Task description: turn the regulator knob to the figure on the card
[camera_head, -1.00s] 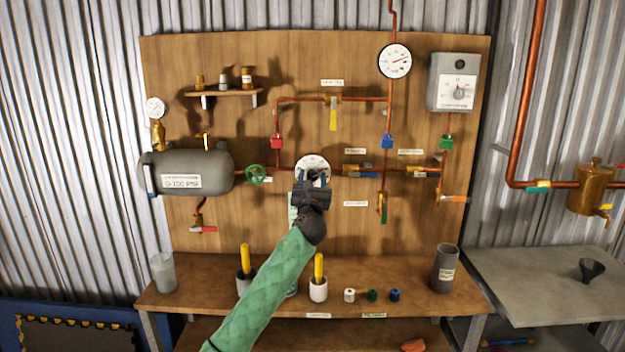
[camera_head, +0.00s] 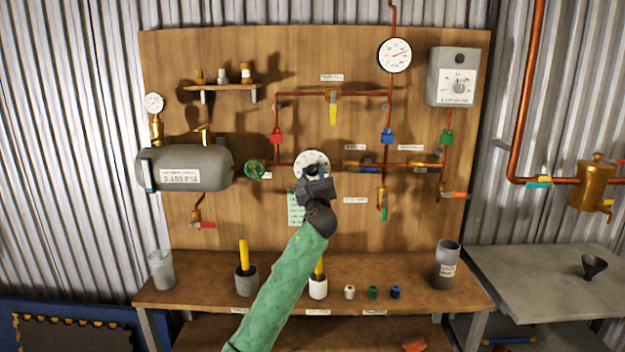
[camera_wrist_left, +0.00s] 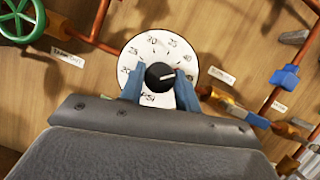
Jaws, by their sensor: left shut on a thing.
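The regulator dial (camera_head: 311,157) is a round white plate on the wooden board, with figures around its rim. It also shows in the left wrist view (camera_wrist_left: 137,52), where a black knob (camera_wrist_left: 159,76) with a white pointer line sits at its centre. The line points right and slightly up there. My left gripper (camera_head: 312,172) is shut on the knob, its blue fingers (camera_wrist_left: 160,88) on either side. Part of the dial's lower rim is hidden by the gripper. A pale green card (camera_head: 295,208) hangs below the dial, partly covered by my left arm; its writing is unreadable. My right gripper is out of view.
A green handwheel (camera_head: 255,172) is left of the dial, and a blue-handled valve (camera_head: 363,170) is to the right. Copper pipes run across the board. The bench (camera_head: 210,300) below holds cups and small coloured caps.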

